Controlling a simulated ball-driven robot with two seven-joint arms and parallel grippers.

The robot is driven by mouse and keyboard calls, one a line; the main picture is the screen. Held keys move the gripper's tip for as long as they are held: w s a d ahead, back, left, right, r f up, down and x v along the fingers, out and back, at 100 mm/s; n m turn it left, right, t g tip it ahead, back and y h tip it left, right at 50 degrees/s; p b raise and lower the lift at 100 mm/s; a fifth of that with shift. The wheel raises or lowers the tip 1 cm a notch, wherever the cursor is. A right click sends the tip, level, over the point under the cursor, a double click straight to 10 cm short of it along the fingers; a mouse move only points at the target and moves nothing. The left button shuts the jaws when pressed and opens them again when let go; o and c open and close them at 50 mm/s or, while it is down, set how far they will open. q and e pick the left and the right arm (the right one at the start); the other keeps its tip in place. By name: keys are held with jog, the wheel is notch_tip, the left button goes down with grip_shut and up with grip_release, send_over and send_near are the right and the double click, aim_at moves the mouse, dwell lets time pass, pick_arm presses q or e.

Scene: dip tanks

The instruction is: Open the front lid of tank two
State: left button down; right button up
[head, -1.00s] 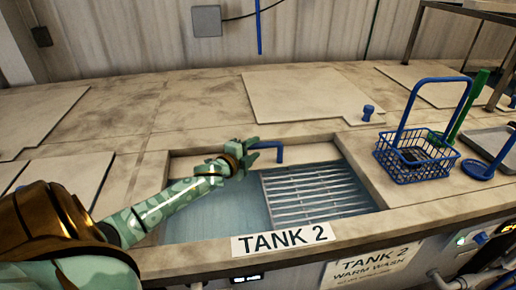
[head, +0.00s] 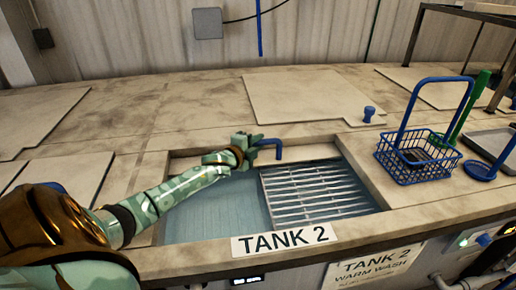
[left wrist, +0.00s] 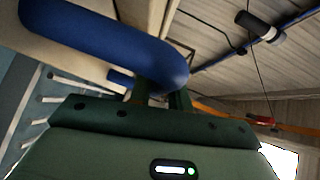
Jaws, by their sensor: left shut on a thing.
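Tank two's front opening (head: 215,208) stands largely uncovered, with bluish water and a metal grate (head: 315,190) showing inside. A pale strip (head: 310,150) along its far edge appears to be the visible front part of the front lid; the rest cannot be made out. A blue bent handle (head: 279,152) stands at that strip. My left gripper (head: 250,147) is shut on the handle's left part. In the left wrist view the thick blue handle (left wrist: 110,45) runs to the fingers (left wrist: 165,98). My right gripper is out of view.
The rear lid (head: 305,95), with a blue knob (head: 369,114), lies flat behind. A blue wire basket (head: 415,162) with a tall handle stands right of the opening. The tank two label (head: 284,239) is on the front rim.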

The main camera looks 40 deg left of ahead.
pick_arm(q)
jog(key=shift+w+a+f, duration=0.1)
jog(key=shift+w+a, duration=0.7)
jog(key=shift+a, duration=0.2)
jog(key=shift+d, duration=0.1)
jog(key=c, duration=1.3)
grip_release()
jog(key=shift+s, duration=0.1)
jog(key=s+d+r+p, duration=0.1)
jog(key=s+r+p, duration=0.1)
jog(key=s, duration=1.4)
jog(key=shift+d+r, duration=0.2)
jog(key=shift+d, duration=0.1)
